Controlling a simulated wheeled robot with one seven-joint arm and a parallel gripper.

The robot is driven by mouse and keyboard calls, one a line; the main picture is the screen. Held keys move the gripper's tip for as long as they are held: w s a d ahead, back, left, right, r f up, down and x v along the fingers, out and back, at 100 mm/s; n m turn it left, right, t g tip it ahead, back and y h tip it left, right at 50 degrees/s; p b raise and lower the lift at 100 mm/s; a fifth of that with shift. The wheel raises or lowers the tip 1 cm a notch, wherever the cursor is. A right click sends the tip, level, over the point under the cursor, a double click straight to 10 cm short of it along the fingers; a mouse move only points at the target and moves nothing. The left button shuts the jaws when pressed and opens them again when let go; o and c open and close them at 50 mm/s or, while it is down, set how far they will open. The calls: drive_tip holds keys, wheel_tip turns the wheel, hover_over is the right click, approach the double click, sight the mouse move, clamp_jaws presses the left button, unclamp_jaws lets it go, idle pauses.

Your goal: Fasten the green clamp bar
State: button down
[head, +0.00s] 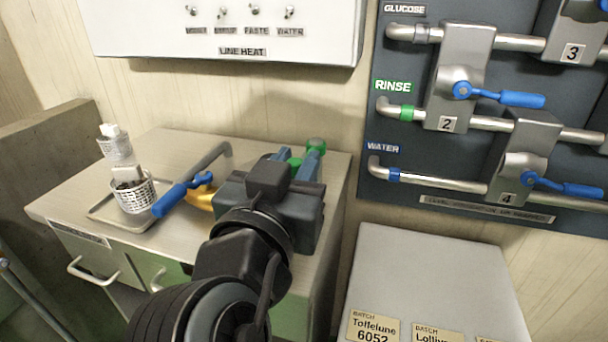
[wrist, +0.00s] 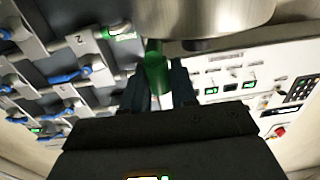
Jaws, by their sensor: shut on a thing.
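The green clamp bar (wrist: 157,72) shows in the wrist view as a green cylinder between the two dark fingers of my gripper (wrist: 160,85). My gripper is shut on it. Its upper end lies close to a large steel vessel (wrist: 215,18). In the head view, my gripper (head: 299,156) is over the right part of the steel counter, with green parts of the bar (head: 316,145) showing at its fingers. My wrist hides much of the area below, so I cannot tell how the bar is seated.
On the counter (head: 165,150) stand a blue-handled grey pipe (head: 178,196), a yellow part (head: 203,198) and two white baskets (head: 133,192). A valve panel (head: 395,155) with blue levers is on the right wall. A white switch box (head: 225,35) hangs above.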

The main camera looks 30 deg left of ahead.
drive_tip(key=shift+s+a, duration=0.1)
drive_tip(key=shift+a, duration=0.15)
drive_tip(key=c, duration=1)
unclamp_jaws()
drive_tip(key=shift+d, duration=0.1)
drive_tip(key=v, duration=0.7)
drive_tip(key=shift+s, duration=0.4)
